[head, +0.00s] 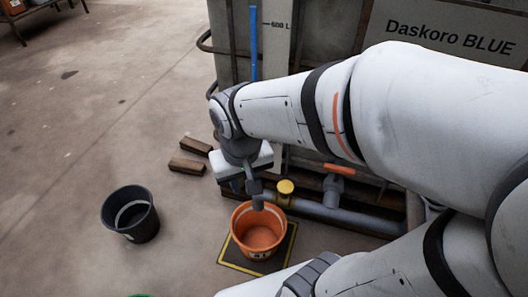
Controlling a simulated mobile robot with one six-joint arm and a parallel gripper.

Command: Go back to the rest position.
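My gripper (252,192) points down, just above and slightly left of the far rim of an orange bucket (257,252). The wrist and grey finger parts show, but I cannot tell whether the fingers are apart or closed. Nothing held is clearly visible. My white arm reaches in from the right and hides part of the vat behind it.
The orange bucket stands on a dark mat with a yellow border (228,260). A black bucket (130,215) stands to the left. Two brown blocks (187,166) lie on the floor. A grey vat (325,45) labelled "Daskoro BLUE" has a low pipe (335,214) with a yellow cap (286,187).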

